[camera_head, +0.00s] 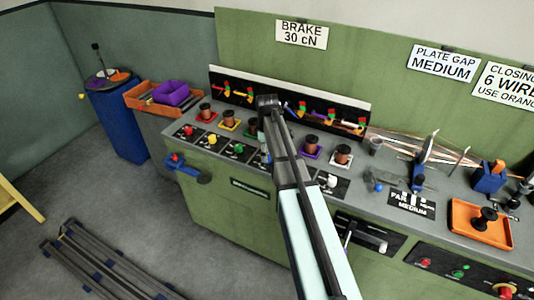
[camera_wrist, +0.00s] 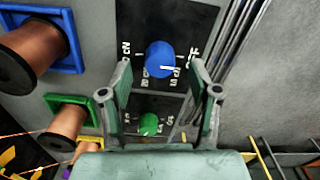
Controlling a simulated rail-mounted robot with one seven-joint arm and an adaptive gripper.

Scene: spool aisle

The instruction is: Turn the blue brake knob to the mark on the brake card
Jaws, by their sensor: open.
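The blue brake knob (camera_wrist: 160,57) shows in the wrist view on a black dial plate with white marks. Its white pointer line points to the right in that picture; the small lettering is too blurred to read surely. My gripper (camera_wrist: 161,76) is open, its two fingers on either side of the knob in the picture; I cannot tell whether they touch it. The brake card (camera_head: 301,34) on the back wall reads "BRAKE 30 cN". In the head view my arm covers the blue knob and gripper.
A green knob (camera_wrist: 149,124) sits beside the blue one. Copper spools on colored bases, such as the one on a blue base (camera_wrist: 35,50), stand close by. The bench (camera_head: 395,165) also holds a wire fixture and an orange tray (camera_head: 456,228).

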